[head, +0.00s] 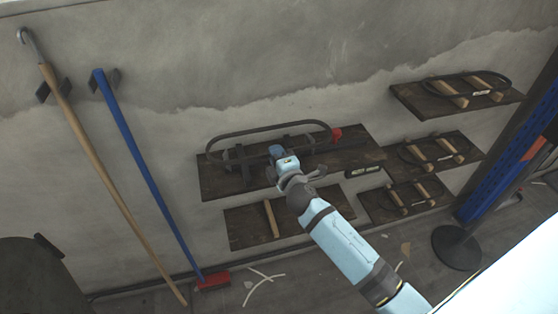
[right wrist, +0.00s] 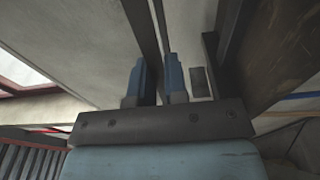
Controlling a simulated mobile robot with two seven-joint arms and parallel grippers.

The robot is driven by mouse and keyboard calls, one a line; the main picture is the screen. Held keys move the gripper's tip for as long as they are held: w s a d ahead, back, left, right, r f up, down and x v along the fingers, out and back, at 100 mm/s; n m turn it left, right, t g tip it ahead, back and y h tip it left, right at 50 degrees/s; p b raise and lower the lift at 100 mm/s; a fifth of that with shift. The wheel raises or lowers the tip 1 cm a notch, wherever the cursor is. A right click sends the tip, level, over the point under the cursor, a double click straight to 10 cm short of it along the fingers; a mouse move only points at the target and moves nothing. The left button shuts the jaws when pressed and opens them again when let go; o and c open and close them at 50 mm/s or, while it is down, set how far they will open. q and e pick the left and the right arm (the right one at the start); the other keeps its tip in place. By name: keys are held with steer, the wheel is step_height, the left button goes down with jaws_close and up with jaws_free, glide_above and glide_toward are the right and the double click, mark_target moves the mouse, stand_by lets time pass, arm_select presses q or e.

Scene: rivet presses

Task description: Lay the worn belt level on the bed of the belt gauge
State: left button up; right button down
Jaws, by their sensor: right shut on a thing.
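The worn belt (head: 262,126) is a dark, long loop at the middle shelf in the head view. My right gripper (head: 278,155) is shut on its near side; in the right wrist view a dark strip (right wrist: 158,40) runs between the blue fingers (right wrist: 155,82). The belt gauge (head: 238,156) is a dark frame with upright parts and a red piece (head: 336,134) at its right end. The belt's loop shows over and around the gauge. I cannot tell whether it rests on the bed or hangs just above it. My gripper hides part of the gauge. My left gripper is not in view.
The gauge stands on a dark wall shelf (head: 217,188) with a small label (head: 365,171). A lower board (head: 245,232) has a bare wooden peg (head: 271,218). Three boards at right hold belts on pegs, one at the top (head: 467,87). A blue post (head: 500,150) stands right.

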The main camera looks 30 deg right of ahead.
steer(key=shift+w+d+f, duration=0.1)
steer(key=shift+w+d, duration=0.05)
steer(key=shift+w, duration=0.3)
steer(key=shift+w+f+b, duration=0.25)
steer(key=shift+f+b, duration=0.05)
steer(key=shift+b, duration=0.05)
step_height(320, 180, down, 2)
steer(key=shift+s+f+b, duration=0.1)
steer(key=shift+f+b, duration=0.15)
steer(key=shift+b, duration=0.9)
steer(key=shift+f+b, duration=1.2)
steer(key=shift+f, duration=0.1)
steer(key=c, duration=1.1)
jaws_free()
